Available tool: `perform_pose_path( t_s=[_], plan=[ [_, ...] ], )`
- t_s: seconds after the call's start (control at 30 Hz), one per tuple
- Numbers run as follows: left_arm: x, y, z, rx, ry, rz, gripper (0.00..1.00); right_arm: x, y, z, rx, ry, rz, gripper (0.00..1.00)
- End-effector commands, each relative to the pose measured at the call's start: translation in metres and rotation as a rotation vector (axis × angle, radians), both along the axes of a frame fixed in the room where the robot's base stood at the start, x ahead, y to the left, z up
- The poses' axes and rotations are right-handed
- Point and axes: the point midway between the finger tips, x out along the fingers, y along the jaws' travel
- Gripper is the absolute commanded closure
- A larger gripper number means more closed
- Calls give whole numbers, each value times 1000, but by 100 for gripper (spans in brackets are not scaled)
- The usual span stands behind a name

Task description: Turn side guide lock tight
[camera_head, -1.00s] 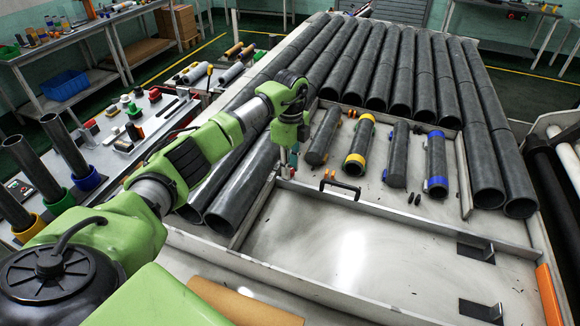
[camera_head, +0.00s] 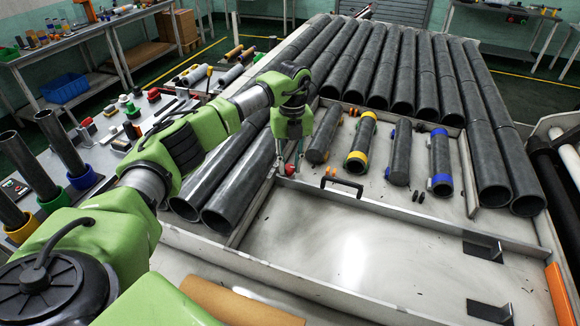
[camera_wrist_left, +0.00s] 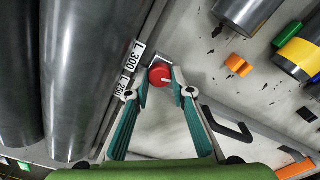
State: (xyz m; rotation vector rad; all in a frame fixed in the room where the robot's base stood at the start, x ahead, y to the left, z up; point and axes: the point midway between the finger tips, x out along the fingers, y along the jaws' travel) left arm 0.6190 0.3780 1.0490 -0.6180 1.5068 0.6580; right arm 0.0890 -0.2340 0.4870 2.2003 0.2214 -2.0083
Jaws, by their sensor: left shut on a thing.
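My left gripper (camera_head: 287,170) reaches down at the near left corner of the tray with the short rolls. In the left wrist view the two teal fingers of my left gripper (camera_wrist_left: 160,88) stand on either side of a round red knob (camera_wrist_left: 160,74) with a pale mark on its face. The gripper is shut on this knob, the side guide lock. The knob sits by a metal rail with white labels (camera_wrist_left: 125,86) reading "L 300" and "L 250". In the head view the knob is mostly hidden by the gripper. My right gripper is not in view.
Long dark rolls (camera_head: 235,190) lie left of the gripper and across the back. Short rolls with blue and yellow bands (camera_head: 360,142) lie to its right. A black handle (camera_head: 341,187) stands close by. The pale front panel (camera_head: 350,250) is clear.

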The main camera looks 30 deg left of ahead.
Motion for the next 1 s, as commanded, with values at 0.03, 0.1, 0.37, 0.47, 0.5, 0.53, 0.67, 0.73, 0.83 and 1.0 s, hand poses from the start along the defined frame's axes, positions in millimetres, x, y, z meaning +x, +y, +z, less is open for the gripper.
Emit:
perform_pose_path(
  t_s=[0.03,0.1,0.37,0.47,0.5,0.53,0.67,0.73,0.83,1.0],
  plan=[
    [1,0,0,-1,-2,-43,100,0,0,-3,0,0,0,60],
    [1,1,0,-1,1,-109,100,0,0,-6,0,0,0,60],
    [1,1,1,-3,10,-355,100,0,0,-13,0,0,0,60],
    [1,1,1,-4,14,-450,100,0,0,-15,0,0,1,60],
    [1,0,1,-5,15,-488,100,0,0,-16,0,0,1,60],
    [1,0,1,-5,16,-517,100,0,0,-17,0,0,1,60],
    [1,1,1,-6,22,-640,100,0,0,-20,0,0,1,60],
    [1,1,1,-6,25,-707,100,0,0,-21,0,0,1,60],
    [1,1,1,-7,28,-802,100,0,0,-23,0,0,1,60],
    [1,1,1,-8,34,-956,100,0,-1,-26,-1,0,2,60]
  ],
)
